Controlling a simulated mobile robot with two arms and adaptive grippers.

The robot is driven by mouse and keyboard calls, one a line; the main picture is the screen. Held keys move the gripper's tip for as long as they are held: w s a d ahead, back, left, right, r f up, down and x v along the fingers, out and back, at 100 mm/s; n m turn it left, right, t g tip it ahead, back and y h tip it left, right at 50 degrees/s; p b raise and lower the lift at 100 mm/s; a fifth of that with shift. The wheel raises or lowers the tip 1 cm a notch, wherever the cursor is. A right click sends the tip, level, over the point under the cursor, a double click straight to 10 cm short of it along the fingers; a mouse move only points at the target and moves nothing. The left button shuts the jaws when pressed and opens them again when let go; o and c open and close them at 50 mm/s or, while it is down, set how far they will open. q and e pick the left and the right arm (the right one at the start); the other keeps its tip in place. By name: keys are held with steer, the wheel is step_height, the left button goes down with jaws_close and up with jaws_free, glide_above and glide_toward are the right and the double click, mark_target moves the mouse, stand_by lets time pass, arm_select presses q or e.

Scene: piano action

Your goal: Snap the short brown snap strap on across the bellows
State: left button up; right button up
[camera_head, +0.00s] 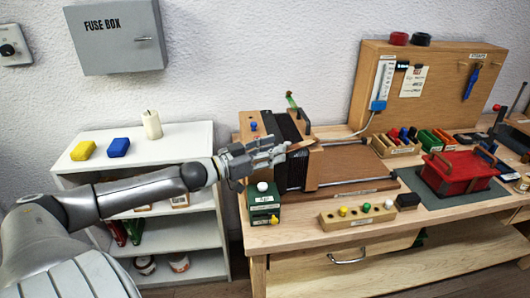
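The bellows (294,172) is a dark pleated block standing between two wooden boards on the wooden bench. My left gripper (284,149) reaches in from the left over the top of the bellows. A short brown strap (301,145) sticks out to the right from its fingertips, and the fingers look closed on the strap's left end. The strap lies over the upper part of the bellows; I cannot tell whether it touches it or whether any snap is fastened. The gripper and forearm hide part of the left board and bellows. My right gripper is not in view.
A green box with a white knob (263,190) stands just below my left gripper. A wooden block with coloured knobs (357,216) is at the bench's front. A red container (462,176) and an upright tool panel (424,90) are to the right. A white shelf (180,148) stands left.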

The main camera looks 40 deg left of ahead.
arm_select(q)
steer(key=shift+v, duration=0.95)
steer(key=shift+c, duration=0.4)
